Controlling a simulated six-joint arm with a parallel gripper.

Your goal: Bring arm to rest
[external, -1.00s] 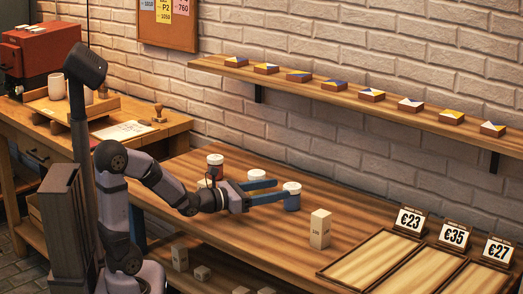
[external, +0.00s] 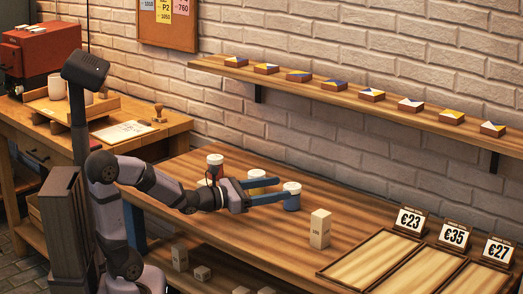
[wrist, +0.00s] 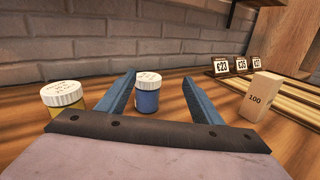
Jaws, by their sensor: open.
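My gripper (external: 282,190) reaches out low over the wooden table with its two blue fingers spread and nothing held. A blue paint jar with a white lid (external: 292,196) stands upright by the fingertips. In the wrist view the blue jar (wrist: 147,95) shows between the fingers (wrist: 158,95), seemingly beyond them; I cannot tell whether they touch it. A yellow jar with a white lid (wrist: 63,98) stands left of the fingers and is partly hidden behind my gripper in the external view. A red jar (external: 215,166) stands behind my wrist.
A block marked 100 (external: 320,229) stands right of the blue jar. Wooden trays (external: 383,260) with price signs lie at the right. A wall shelf (external: 340,95) holds several painted tiles. The table's middle front is clear.

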